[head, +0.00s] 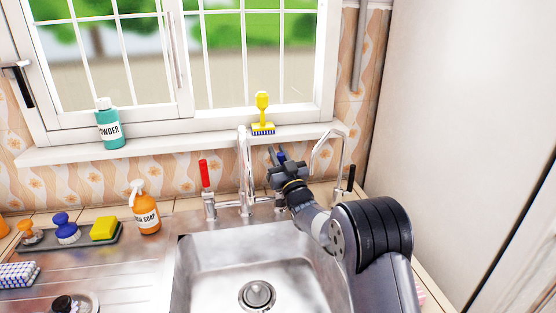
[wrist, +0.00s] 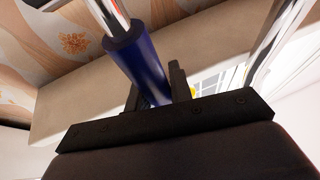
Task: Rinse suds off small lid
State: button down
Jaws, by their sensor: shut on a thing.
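My gripper (head: 277,160) is shut on the blue tap handle (wrist: 138,62), behind the sink's right side. In the head view the handle is mostly hidden by the gripper. The red tap handle (head: 205,174) stands on the left of the tall chrome spout (head: 243,165). The steel sink basin (head: 210,265) is empty apart from its drain (head: 257,295), and I see no water stream. A small metal lid with a dark knob (head: 64,304) lies on the drainboard at the bottom left, partly cut off. I cannot tell whether suds are on it.
An orange soap spray bottle (head: 146,210), a yellow sponge (head: 104,229) and brushes stand left of the sink. A second curved chrome spout (head: 328,150) with a black handle is right of my gripper. The sill holds a green powder bottle (head: 108,127) and a yellow brush (head: 262,112).

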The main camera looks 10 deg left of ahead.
jog(key=shift+s+d+f+n+t+y+b, duration=0.1)
jog(key=shift+s+d+n+t+y+b, duration=0.3)
jog(key=shift+b, duration=2.2)
jog(key=shift+s+d+f+t+y+b, duration=0.15)
jog(key=shift+s+y+b, duration=0.45)
jog(key=shift+b, duration=2)
jog(key=shift+s+r+b, duration=0.15)
jog(key=shift+r+b, duration=0.05)
jog(key=shift+b, duration=0.4)
jog(key=shift+r+t, duration=0.1)
jog(key=shift+t, duration=0.15)
jog(key=c, duration=1.3)
grip_release()
jog(key=b+v, duration=0.1)
jog(key=v, duration=1)
jog(key=shift+b, duration=0.3)
